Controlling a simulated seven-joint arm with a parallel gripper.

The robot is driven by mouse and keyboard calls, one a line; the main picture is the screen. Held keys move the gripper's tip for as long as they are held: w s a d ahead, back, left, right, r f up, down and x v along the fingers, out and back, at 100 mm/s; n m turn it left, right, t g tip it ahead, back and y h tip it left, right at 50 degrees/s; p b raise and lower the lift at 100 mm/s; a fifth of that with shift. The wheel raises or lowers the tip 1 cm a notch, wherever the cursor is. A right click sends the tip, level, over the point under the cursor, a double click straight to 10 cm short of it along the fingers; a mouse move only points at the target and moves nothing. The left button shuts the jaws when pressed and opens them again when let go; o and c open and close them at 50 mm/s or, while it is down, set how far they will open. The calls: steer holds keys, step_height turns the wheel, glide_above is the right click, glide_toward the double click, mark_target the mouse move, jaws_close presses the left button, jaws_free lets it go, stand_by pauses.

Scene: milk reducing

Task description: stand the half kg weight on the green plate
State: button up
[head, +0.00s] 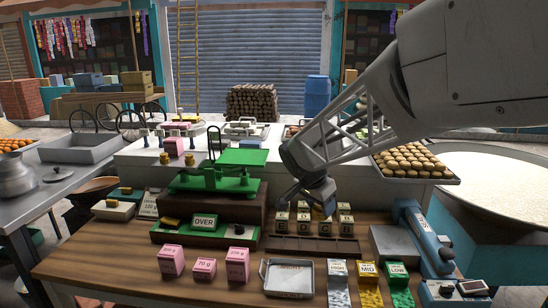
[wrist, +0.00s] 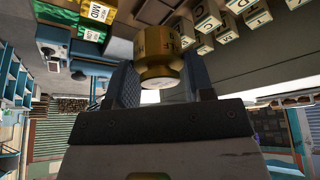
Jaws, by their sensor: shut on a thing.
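A brass weight (wrist: 158,55) sits between the two fingers of my gripper (wrist: 160,90) in the wrist view; its marking is not readable. In the head view my gripper (head: 308,196) is over the rack of small labelled blocks, right of the green balance, and the weight is hard to make out there. The green balance (head: 215,180) stands on a dark wooden block. Its flat green plate (head: 243,157) is raised on the right side and looks empty. My gripper is to the right of this plate and apart from it.
A rack (head: 312,246) of cream labelled blocks is below my gripper. Pink packets (head: 171,261), a metal tray (head: 288,278) and patterned packets (head: 369,285) line the front. A blue device (head: 424,238) is at right.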

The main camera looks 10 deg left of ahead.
steer(key=w+a+r, duration=0.3)
steer(key=a+r, duration=1)
steer(key=a, duration=0.1)
steer(key=shift+w+a, duration=0.2)
steer(key=shift+a, duration=0.2)
steer(key=shift+w+r, duration=0.1)
steer(key=shift+w, duration=0.05)
steer(key=shift+w+a+f, duration=0.25)
steer(key=shift+w+a, duration=0.75)
steer(key=shift+w, duration=1.45)
steer(key=shift+w+a+f, duration=0.25)
steer(key=shift+w+a, duration=0.75)
steer(key=shift+w, duration=1.4)
steer(key=shift+w+a+f, duration=0.25)
steer(key=shift+w+a, duration=0.75)
steer(key=shift+w, duration=1.45)
steer(key=shift+f, duration=1.75)
steer(key=shift+f, duration=0.15)
